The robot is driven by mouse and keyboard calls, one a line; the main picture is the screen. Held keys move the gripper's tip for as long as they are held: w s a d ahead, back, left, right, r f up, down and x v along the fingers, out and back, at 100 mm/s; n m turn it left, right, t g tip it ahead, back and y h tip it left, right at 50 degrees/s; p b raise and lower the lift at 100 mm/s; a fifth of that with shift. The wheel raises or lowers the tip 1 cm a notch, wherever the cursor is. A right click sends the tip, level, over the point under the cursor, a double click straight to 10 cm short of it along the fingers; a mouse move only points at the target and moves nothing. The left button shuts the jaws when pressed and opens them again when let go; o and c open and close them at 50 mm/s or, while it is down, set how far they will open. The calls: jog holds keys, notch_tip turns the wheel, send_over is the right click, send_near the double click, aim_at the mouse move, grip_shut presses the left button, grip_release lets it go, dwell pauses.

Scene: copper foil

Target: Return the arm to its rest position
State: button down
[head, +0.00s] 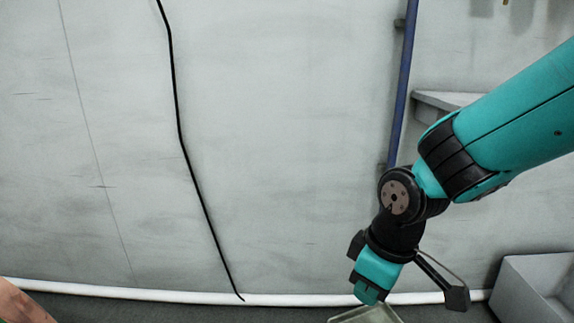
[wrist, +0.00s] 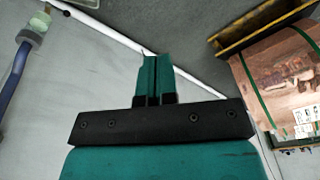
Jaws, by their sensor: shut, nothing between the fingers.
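My teal and black arm reaches in from the right edge of the head view and bends downward at its black wrist joint. My gripper (head: 366,294) hangs low at its end, pointing down, near the foot of the wall. In the wrist view my gripper (wrist: 154,58) shows its two teal fingers pressed together with nothing between them. The fingers appear clear of other things in the wrist view.
A pale wall (head: 290,130) carries a black cable (head: 181,140) and a blue pipe (head: 404,80). A grey bin (head: 535,285) stands lower right. Strapped wooden material (wrist: 282,75) is at right in the wrist view. A grey shelf (head: 445,100) juts out behind my arm.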

jog(key=s+d+r+m+y+p, duration=0.2)
jog(key=s+d+r+m+p, duration=0.15)
jog(key=s+r, duration=1)
notch_tip(320, 180, up, 36)
jog(key=a+p, duration=0.1)
jog(key=p, duration=3.6)
jog(key=shift+w+r+g, duration=0.2)
jog(key=shift+w+g, duration=0.1)
jog(key=shift+g, duration=0.1)
